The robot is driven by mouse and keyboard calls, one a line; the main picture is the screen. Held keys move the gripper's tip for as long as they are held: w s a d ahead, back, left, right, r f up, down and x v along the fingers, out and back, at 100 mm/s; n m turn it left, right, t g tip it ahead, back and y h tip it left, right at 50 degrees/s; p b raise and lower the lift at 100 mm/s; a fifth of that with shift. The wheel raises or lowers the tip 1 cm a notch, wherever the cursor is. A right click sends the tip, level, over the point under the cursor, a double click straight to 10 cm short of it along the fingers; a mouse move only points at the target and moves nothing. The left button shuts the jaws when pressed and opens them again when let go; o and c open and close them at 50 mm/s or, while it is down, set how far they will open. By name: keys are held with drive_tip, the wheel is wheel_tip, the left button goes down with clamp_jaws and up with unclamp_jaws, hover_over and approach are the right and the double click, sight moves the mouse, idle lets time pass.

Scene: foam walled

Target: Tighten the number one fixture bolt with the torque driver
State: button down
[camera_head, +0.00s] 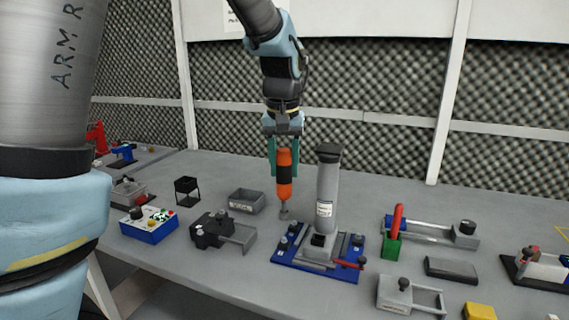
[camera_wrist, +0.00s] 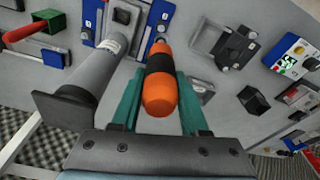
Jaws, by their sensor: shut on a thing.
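My gripper (camera_head: 284,172) is shut on the torque driver (camera_head: 284,188), an orange tool with a black band and grey shaft, held upright with its tip down. In the wrist view the driver (camera_wrist: 159,92) lies between the green fingers. The blue fixture plate (camera_head: 288,259) bears a tall grey column (camera_head: 327,190) and dark bolts near its corners. The driver's tip is over or close to the back-left bolt (camera_head: 293,228); I cannot tell whether they touch. Another bolt (camera_head: 283,244) sits at the left edge. The bolt numbers are too small to read.
The grey column stands close right of the driver. A grey bin (camera_head: 247,201) and a dark clamp block (camera_head: 211,230) are left. A green holder with a red handle (camera_head: 392,243) and a slide unit (camera_head: 430,231) are right. A blue button box (camera_head: 149,224) is far left.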

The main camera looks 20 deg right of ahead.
sight(284, 193)
drive_tip(key=shift+f+b, duration=1.35)
drive_tip(key=shift+f, duration=1.35)
drive_tip(key=shift+p, duration=0.55)
drive_tip(key=shift+f+b, duration=0.4)
drive_tip(key=shift+f, duration=0.35)
drive_tip(key=shift+f+p, duration=0.15)
drive_tip(key=shift+p, duration=0.25)
idle(1.8)
